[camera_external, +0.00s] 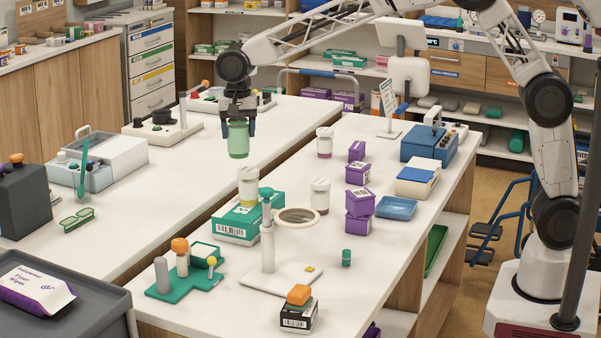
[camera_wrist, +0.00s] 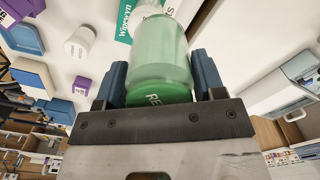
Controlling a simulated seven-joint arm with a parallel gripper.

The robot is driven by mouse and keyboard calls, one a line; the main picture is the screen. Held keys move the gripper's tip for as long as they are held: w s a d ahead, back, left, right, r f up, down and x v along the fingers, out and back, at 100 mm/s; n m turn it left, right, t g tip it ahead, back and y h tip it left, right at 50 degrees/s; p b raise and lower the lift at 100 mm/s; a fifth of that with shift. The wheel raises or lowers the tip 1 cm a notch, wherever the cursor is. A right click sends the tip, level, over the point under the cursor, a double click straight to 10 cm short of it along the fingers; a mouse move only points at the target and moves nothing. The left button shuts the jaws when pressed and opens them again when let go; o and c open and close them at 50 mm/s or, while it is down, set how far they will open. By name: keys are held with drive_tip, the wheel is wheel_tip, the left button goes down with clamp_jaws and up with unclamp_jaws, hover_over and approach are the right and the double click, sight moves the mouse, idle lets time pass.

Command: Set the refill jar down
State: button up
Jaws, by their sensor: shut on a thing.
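The refill jar (camera_external: 238,141) is a translucent green jar with a darker green lid. My gripper (camera_external: 238,122) is shut on it from above and holds it upright, clear of the counter surface below. In the wrist view the jar (camera_wrist: 160,60) sits between the two dark blue fingers of my gripper (camera_wrist: 160,85). Part of a lettered label, "RE", shows on its green lid. A white counter (camera_external: 350,238) lies below and to the right of the jar.
Below the jar, a white jar (camera_external: 248,187) stands on a green-and-white box (camera_external: 238,224). A round ring (camera_external: 297,217), white jars (camera_external: 320,196), purple boxes (camera_external: 359,201) and a blue tray (camera_external: 396,208) stand to the right. The left counter (camera_external: 185,175) has bare room.

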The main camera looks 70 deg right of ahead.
drive_tip(key=s+a+n, duration=0.3)
drive_tip(key=s+a, duration=0.2)
drive_tip(key=a, duration=0.7)
drive_tip(key=s+a+n, duration=0.3)
drive_tip(key=s+a, duration=0.2)
drive_tip(key=a, duration=0.7)
drive_tip(key=s+a+n, duration=0.3)
drive_tip(key=s+a, duration=0.2)
drive_tip(key=a, duration=0.7)
wheel_tip(320, 180, down, 11)
drive_tip(key=shift+d, duration=0.15)
drive_tip(key=shift+s, duration=0.1)
wheel_tip(320, 180, down, 6)
drive_tip(key=shift+f, duration=0.15)
drive_tip(key=shift+f, duration=0.1)
drive_tip(key=shift+f, duration=1.8)
drive_tip(key=shift+f, duration=0.1)
